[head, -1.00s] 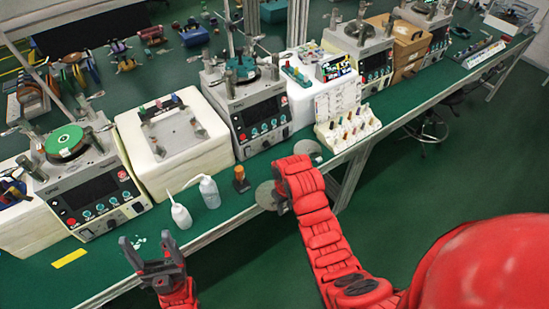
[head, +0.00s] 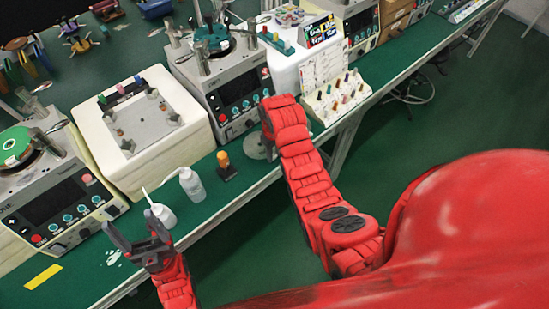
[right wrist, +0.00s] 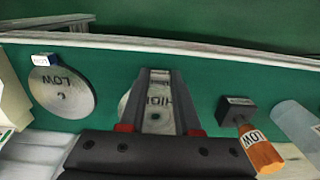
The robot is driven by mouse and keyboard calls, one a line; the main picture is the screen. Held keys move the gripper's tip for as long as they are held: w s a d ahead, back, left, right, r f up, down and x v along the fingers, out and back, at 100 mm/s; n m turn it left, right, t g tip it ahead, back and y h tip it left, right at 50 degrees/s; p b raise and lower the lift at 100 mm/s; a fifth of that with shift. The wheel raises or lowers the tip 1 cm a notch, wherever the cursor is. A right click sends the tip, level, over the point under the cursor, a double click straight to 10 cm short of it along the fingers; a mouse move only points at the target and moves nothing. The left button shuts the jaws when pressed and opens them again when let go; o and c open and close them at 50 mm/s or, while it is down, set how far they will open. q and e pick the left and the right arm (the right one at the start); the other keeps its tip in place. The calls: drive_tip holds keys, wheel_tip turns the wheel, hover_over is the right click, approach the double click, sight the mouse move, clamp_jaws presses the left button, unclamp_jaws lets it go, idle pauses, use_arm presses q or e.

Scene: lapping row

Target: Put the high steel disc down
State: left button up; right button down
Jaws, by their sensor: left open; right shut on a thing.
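The high steel disc (right wrist: 157,98), marked HIGH, shows between the fingers of my right gripper (right wrist: 160,76) in the right wrist view. The gripper is shut on it. In the head view the disc (head: 254,146) looks flat, at or just above the green bench top; I cannot tell if it touches. My red right arm hides part of it and most of the gripper. A second steel disc (right wrist: 62,92), marked LOW, lies on the bench to the left in the wrist view. My left gripper (head: 132,236) is open and empty near the bench's front edge.
An orange piece on a dark base (head: 226,168) stands close beside the disc, with white bottles (head: 191,184) to its left. A lapping machine (head: 228,85) stands behind, and a small tag rack (head: 335,95) to the right. A yellow strip (head: 43,276) marks the bench.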

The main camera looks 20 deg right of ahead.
sight(275, 153)
drive_tip(key=shift+w+d+r, duration=0.25)
drive_tip(key=shift+w+d, duration=0.1)
drive_tip(key=shift+w, duration=0.1)
drive_tip(key=shift+w+d+f+p, duration=0.15)
drive_tip(key=shift+w+p, duration=0.15)
drive_tip(key=shift+p, duration=0.05)
drive_tip(key=shift+f, duration=0.15)
wheel_tip(275, 153, down, 2)
drive_tip(key=shift+f+p, duration=0.2)
drive_tip(key=shift+p, duration=0.7)
drive_tip(key=shift+w+f, duration=0.1)
drive_tip(key=shift+f, duration=0.3)
drive_tip(key=shift+f, duration=0.1)
